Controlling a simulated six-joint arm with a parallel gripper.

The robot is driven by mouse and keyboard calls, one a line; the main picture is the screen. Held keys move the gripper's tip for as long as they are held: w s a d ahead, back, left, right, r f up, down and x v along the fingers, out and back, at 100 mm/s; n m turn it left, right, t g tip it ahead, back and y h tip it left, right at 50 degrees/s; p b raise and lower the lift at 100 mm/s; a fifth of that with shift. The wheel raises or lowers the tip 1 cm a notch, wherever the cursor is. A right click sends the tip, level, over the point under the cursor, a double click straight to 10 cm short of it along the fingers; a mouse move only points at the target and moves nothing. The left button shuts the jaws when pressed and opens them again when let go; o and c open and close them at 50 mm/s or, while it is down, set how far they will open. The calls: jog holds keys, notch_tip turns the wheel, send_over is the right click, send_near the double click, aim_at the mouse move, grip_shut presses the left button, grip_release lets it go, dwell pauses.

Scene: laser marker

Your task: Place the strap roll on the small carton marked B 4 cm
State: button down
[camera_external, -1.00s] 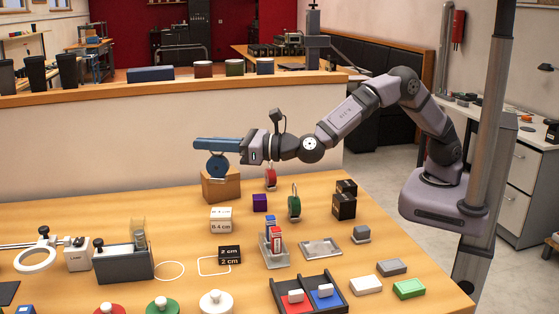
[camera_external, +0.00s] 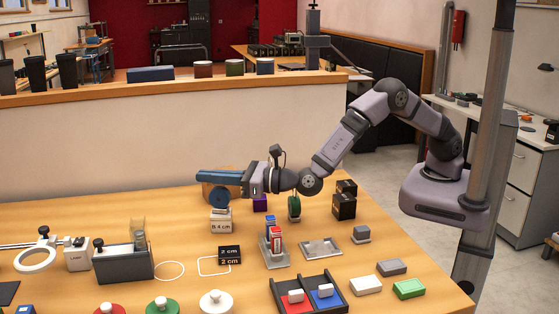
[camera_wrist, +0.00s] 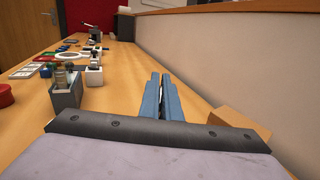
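A round blue strap roll (camera_external: 220,200) hangs on edge below my gripper's blue fingers (camera_external: 219,177) in the external view. My gripper is shut on the roll. The roll's lower edge is at the top of the small white carton (camera_external: 220,224), marked B 4 cm; I cannot tell whether they touch or a slight gap remains. In the wrist view my fingers (camera_wrist: 162,98) are close together and point away over the table; the roll cannot be made out there.
A brown cardboard box (camera_external: 207,192) stands behind the carton, also seen in the wrist view (camera_wrist: 238,122). A black 2 cm box (camera_external: 229,255) lies in front.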

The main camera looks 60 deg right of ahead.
jog(key=shift+f, duration=0.1)
jog(key=c, duration=2)
grip_release()
jog(key=shift+r, duration=0.25)
jog(key=shift+s+d+f, duration=0.1)
jog(key=shift+s+f, duration=0.05)
jog(key=shift+s, duration=0.2)
jog(key=b+v, duration=0.3)
jog(key=v, duration=0.8)
jog(key=shift+s+d, duration=0.15)
